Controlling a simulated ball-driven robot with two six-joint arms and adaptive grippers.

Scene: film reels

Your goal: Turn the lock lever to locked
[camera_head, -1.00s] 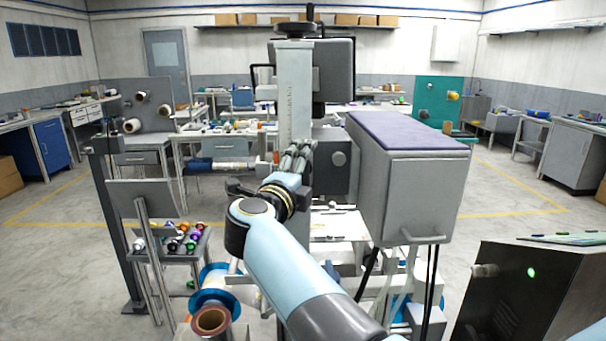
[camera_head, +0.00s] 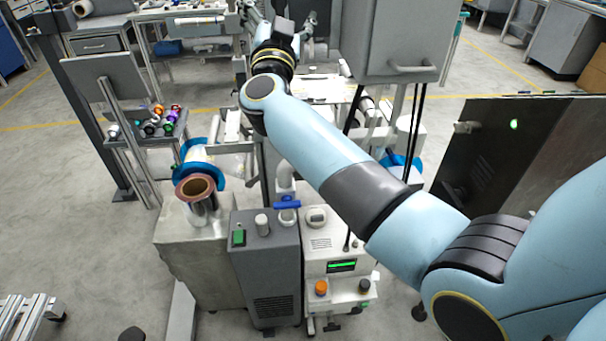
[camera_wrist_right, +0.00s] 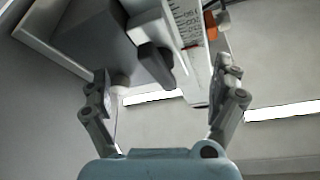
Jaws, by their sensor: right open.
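In the right wrist view, my right gripper (camera_wrist_right: 167,72) is open, with its two fingers spread wide. A dark grey lever-like handle (camera_wrist_right: 155,62), which looks like the lock lever, projects from a grey block (camera_wrist_right: 95,40) into the space between the fingers. Neither finger visibly closes on it, and I cannot tell whether the left finger touches the block. In the head view, my right arm reaches away to the top middle, where the gripper is small and partly cut off. The lever cannot be made out there. My left gripper is not in view.
Beside the handle is a white scale plate (camera_wrist_right: 190,45) with red marks and an orange part (camera_wrist_right: 211,27). In the head view, a large grey box (camera_head: 400,40) hangs right of my arm. A copper-coloured roll (camera_head: 196,187) and grey control units (camera_head: 267,265) stand below.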

